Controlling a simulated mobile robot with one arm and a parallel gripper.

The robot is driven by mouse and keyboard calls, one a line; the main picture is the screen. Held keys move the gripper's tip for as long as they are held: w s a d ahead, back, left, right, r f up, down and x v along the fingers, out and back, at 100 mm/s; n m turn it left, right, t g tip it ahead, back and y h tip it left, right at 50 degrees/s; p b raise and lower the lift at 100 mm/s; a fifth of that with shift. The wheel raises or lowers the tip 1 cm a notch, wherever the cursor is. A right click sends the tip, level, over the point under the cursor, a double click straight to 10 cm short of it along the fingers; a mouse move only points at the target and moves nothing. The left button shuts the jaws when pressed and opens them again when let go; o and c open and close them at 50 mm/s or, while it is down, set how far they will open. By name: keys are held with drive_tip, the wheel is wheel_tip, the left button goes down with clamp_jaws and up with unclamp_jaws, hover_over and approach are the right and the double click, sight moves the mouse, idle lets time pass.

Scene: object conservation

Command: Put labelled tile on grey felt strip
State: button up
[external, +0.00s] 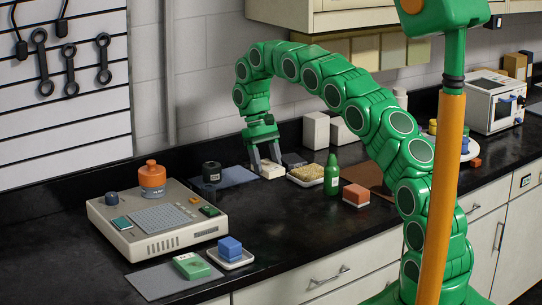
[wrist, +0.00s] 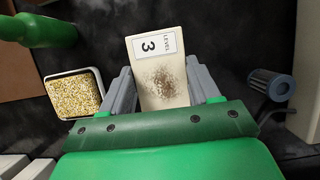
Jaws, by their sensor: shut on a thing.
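My gripper (external: 268,158) is shut on the labelled tile (external: 268,171), low over the black counter near its back. In the wrist view the cream tile (wrist: 160,78) sits between the two grey fingers of my gripper (wrist: 165,90). It has a white label marked "LEVEL 3" and a brown speckled patch. I cannot tell whether it touches the counter. A grey strip (external: 145,285) lies at the front left, with a green block on its right part. A blue-grey mat (external: 238,177) lies just left of my gripper.
A dish of yellow grains (external: 307,174) and a green bottle (external: 332,175) stand right of my gripper. A dark cup (external: 211,173) stands by the blue-grey mat. A beige device (external: 158,222) and a blue block on a white dish (external: 230,251) are nearer. Open counter lies between.

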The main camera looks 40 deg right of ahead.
drive_tip(key=s+a+r+n+t+h, duration=0.1)
drive_tip(key=s+a+n, duration=0.2)
drive_tip(key=a+n, duration=0.2)
drive_tip(key=s+a+r+n+t+h, duration=0.1)
drive_tip(key=s+a+n, duration=0.3)
drive_tip(key=a, duration=0.7)
drive_tip(key=s+a+r+n+t+h, duration=0.1)
drive_tip(key=s+a+n+t+h, duration=0.1)
drive_tip(key=a+n, duration=0.5)
drive_tip(key=shift+s+a+r+h, duration=0.15)
drive_tip(key=shift+s+a, duration=0.3)
drive_tip(key=shift+a, duration=0.1)
drive_tip(key=shift+s+a+r+h, duration=0.1)
drive_tip(key=shift+s+a+h, duration=0.05)
drive_tip(key=shift+s+a, duration=0.3)
drive_tip(key=s+a+r+n+t+y, duration=0.1)
drive_tip(key=s+a+n+t+y, duration=0.15)
drive_tip(key=s+a+n, duration=0.65)
drive_tip(key=s+a+r+n+t+y, duration=0.1)
drive_tip(key=s+a+n+t+y, duration=0.15)
drive_tip(key=s+a+n, duration=0.7)
drive_tip(key=n, duration=0.2)
approach(153, 280)
drive_tip(key=shift+w+d+f, duration=0.25)
drive_tip(key=shift+w+f, duration=0.5)
drive_tip(key=shift+w+a+f, duration=0.35)
drive_tip(key=shift+f, duration=1.75)
drive_tip(key=shift+f, duration=0.15)
